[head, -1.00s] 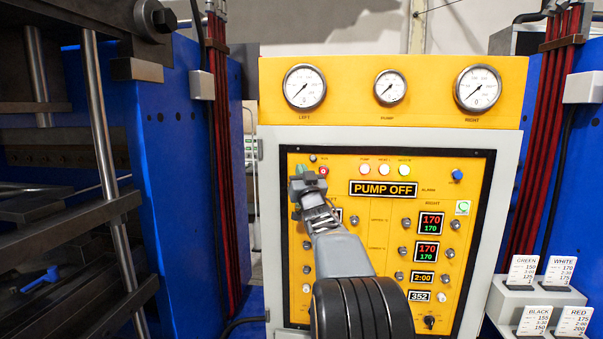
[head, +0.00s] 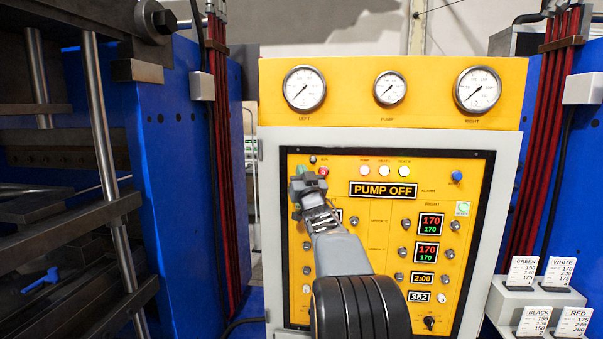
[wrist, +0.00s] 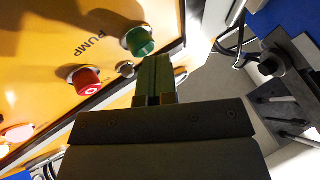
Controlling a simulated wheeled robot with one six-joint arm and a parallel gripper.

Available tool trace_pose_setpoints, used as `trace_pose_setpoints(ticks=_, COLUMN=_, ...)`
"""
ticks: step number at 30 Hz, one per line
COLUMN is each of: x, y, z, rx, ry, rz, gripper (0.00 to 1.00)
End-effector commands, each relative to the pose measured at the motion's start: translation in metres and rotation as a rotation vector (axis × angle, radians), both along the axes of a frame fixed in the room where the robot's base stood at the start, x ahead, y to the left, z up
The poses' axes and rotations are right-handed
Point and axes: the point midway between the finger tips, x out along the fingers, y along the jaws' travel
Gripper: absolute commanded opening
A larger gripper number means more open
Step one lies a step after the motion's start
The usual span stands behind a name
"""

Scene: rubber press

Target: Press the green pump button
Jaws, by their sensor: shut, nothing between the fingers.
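The green pump button (wrist: 138,41) is a round knob on the yellow control panel, beside the word PUMP in the wrist view. My gripper is shut and empty. In the wrist view its fingertips (wrist: 157,62) are right beside the green button's lower edge; I cannot tell if they touch. The panel display (head: 383,190) reads PUMP OFF.
A red button (wrist: 85,80) sits close to the green one, with a small metal knob (wrist: 125,69) between them. Gauges (head: 304,89) line the panel top. A blue press frame (head: 185,190) stands at left. Number cards (head: 522,270) stand at lower right.

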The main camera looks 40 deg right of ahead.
Motion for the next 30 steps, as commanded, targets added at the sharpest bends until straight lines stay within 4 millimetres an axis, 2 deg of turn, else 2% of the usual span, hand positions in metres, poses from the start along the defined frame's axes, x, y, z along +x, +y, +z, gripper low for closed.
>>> trace_pose_setpoints(ticks=30, x=0.0077, y=-0.0081, z=0.0002, rx=0.000, ry=0.000, rz=-0.001, gripper=0.00)
